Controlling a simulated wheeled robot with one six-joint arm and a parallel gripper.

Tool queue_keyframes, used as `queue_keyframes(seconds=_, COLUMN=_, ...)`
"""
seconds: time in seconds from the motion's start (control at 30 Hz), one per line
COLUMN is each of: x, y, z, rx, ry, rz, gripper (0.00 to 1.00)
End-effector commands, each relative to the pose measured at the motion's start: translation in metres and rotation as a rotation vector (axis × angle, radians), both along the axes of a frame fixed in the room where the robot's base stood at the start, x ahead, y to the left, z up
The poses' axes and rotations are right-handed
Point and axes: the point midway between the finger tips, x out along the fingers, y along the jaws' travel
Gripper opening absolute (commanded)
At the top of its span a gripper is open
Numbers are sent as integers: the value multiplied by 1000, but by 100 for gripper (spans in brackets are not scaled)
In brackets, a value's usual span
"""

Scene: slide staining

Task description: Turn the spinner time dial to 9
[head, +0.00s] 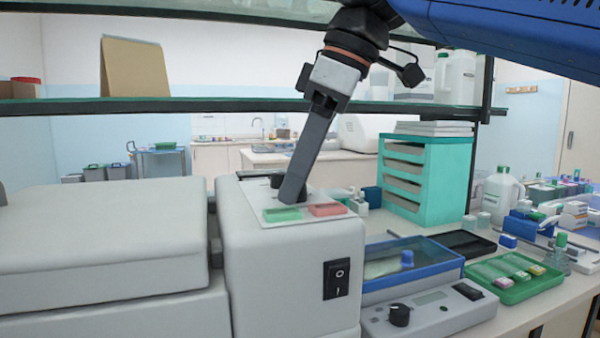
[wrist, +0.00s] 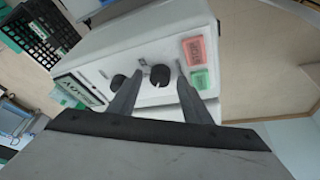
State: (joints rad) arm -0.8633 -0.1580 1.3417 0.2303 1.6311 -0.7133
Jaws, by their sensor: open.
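The spinner (head: 290,262) is the white machine in the middle of the head view, with a light control panel (head: 247,198) on top. The wrist view shows two black dials on it: one dial (wrist: 160,77) between my fingertips, and another dial (wrist: 117,81) beside the left finger. Their numbers are too small to read, and I cannot tell which is the time dial. My gripper (head: 291,193) points down at the panel, open; in the wrist view its fingers (wrist: 160,72) straddle the one dial without visibly gripping it. In the head view the fingers partly hide a dial (head: 276,181).
A green button (head: 282,214) and a red button (head: 327,209) lie close to my fingers. A shelf edge (head: 200,104) crosses behind my arm. A teal drawer rack (head: 448,180), a blue-rimmed box (head: 410,268) and a smaller knobbed device (head: 430,308) stand to the right.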

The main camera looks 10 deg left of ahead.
Motion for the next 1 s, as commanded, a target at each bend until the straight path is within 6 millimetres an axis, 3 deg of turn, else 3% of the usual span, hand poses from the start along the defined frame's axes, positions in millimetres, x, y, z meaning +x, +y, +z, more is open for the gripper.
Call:
queue_keyframes(seconds=0.07, x=0, y=0, z=0, rx=0, ry=0, rz=0, gripper=42)
queue_keyframes(seconds=0.23, x=0, y=0, z=0, rx=0, ry=0, rz=0, gripper=3)
queue_keyframes(seconds=0.67, x=-1, y=0, z=1, rx=1, ry=-1, rz=-73, gripper=3)
queue_keyframes(seconds=1.0, x=-3, y=1, z=1, rx=1, ry=-3, rz=-334, gripper=3)
